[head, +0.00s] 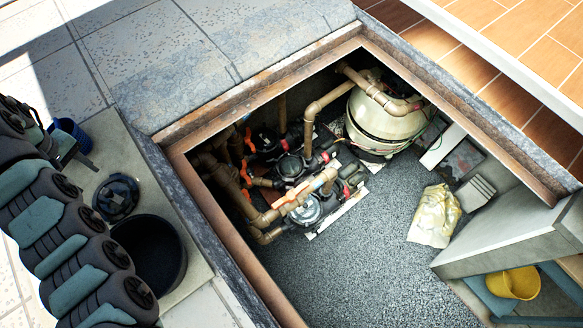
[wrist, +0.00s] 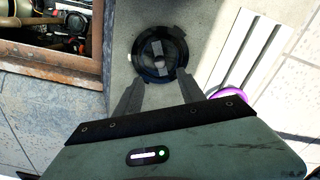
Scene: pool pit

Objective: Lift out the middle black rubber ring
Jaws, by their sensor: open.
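Several pumps stand in a row in the pit; the middle one has a dark round top (head: 290,166). I cannot make out a separate rubber ring on it at this size. A black round lid-like piece (head: 116,198) lies on the concrete ledge left of the pit.
A black tub (head: 150,254) and a blue bucket (head: 70,135) stand on the ledge. Brown pipes (head: 312,118) and a cream filter tank (head: 378,125) crowd the pit's back. A bag (head: 434,216) lies on the gravel floor (head: 350,270). A raised frame (head: 262,75) edges the pit.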

